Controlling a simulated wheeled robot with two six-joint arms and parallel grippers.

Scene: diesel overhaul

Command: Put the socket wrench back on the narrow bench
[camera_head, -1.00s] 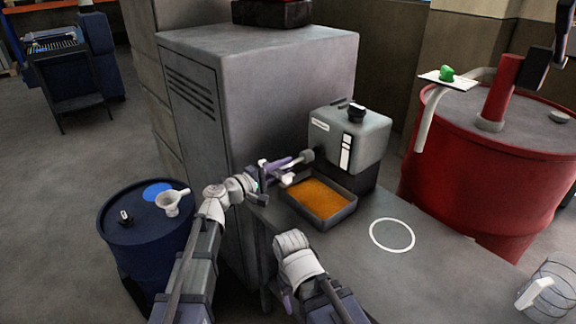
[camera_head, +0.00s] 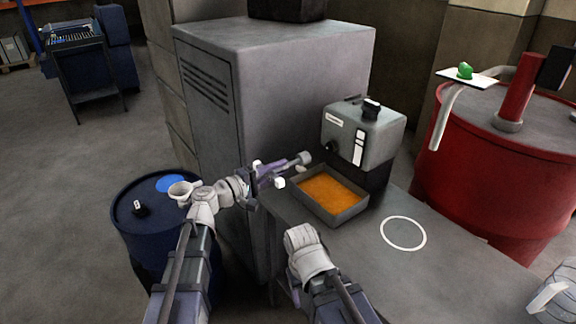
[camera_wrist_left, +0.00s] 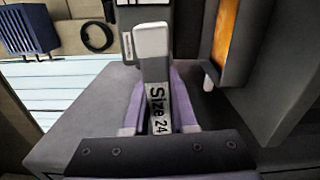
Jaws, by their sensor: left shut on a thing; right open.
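The socket wrench (camera_wrist_left: 158,100), a grey bar marked "Size 24", is in my left gripper (camera_wrist_left: 158,128). Its pale end points up in the left wrist view. In the head view my left gripper (camera_head: 268,181) is just left of the orange-filled tray; the grey wrench end (camera_head: 303,158) sticks out to its right, near the canister. The grey bench top (camera_head: 445,270), apparently the narrow bench, lies under the tray and runs to the lower right. My right gripper (camera_head: 295,291) is low in the head view, beside the bench's near end, mostly hidden by its wrist.
The tray (camera_head: 350,212) and grey canister (camera_head: 365,135) stand at the bench's back, beside a tall cabinet (camera_head: 280,65). A white ring (camera_head: 403,233) marks clear bench top.

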